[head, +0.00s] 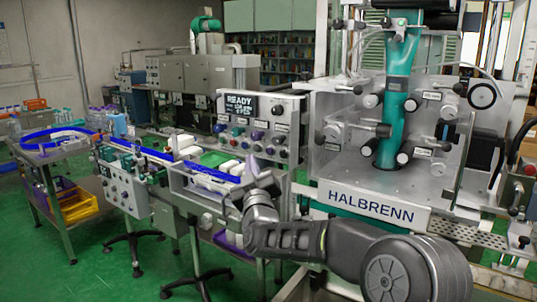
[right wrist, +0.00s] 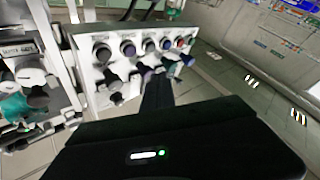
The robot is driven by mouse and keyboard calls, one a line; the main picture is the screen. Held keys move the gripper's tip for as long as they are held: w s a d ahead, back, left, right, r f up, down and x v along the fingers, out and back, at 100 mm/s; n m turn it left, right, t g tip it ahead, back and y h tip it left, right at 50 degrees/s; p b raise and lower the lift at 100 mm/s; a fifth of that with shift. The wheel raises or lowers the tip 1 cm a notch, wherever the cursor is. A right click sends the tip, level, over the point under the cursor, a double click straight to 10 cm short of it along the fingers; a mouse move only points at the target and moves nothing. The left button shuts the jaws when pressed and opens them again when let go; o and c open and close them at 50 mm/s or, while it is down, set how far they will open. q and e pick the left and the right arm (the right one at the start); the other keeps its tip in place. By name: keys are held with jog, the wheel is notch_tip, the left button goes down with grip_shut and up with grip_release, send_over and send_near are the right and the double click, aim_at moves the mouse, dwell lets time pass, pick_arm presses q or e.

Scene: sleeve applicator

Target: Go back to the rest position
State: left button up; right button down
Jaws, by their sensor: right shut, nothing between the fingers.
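My right arm comes in from the lower right of the head view. Its right gripper (head: 258,176) is shut and empty, in front of the control panel (head: 262,128) and the white bottles on the conveyor. In the right wrist view the dark shut fingers (right wrist: 158,92) point at the lower edge of the same panel (right wrist: 135,55) with its row of knobs. I cannot tell whether the fingertips touch the panel. My left gripper is not in view.
The sleeve machine (head: 378,208) marked HALBRENN stands close on the right. The conveyor (head: 200,180) with white bottles runs to the left. A blue-rimmed round table (head: 60,140) and a yellow crate (head: 78,207) are farther left. Green floor (head: 130,275) is open at lower left.

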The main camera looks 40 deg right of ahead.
dwell(0.8)
jog(key=w+a+f+m+g+y, duration=0.15)
jog(key=a+f+y, duration=0.3)
jog(key=f, duration=0.75)
jog(key=a+f+m+g+y, duration=0.1)
jog(key=a+f+g+y, duration=0.35)
jog(key=f, duration=0.85)
jog(key=s+a+f+g+y, duration=0.1)
jog(key=s+a+f, duration=0.2)
jog(key=a+f, duration=0.4)
jog(key=s+a+f+g+y, duration=0.1)
jog(key=s+a+f, duration=0.35)
jog(key=f, duration=0.45)
jog(key=s+a+f+g+y, duration=0.1)
jog(key=s+a+f+g, duration=0.2)
jog(key=s+a+f, duration=0.3)
jog(key=s+a+f+g+y, duration=0.1)
jog(key=s+a+f+g, duration=0.2)
jog(key=s+a+f, duration=0.4)
jog(key=s+a+f+n+g+y, duration=0.1)
jog(key=s+a+f+g, duration=0.3)
jog(key=s, duration=1.2)
notch_tip(320, 180, down, 3)
jog(key=a, duration=0.2)
jog(key=shift+s+a+f+y, duration=0.15)
jog(key=shift+a+y, duration=0.15)
jog(key=shift+y, duration=0.1)
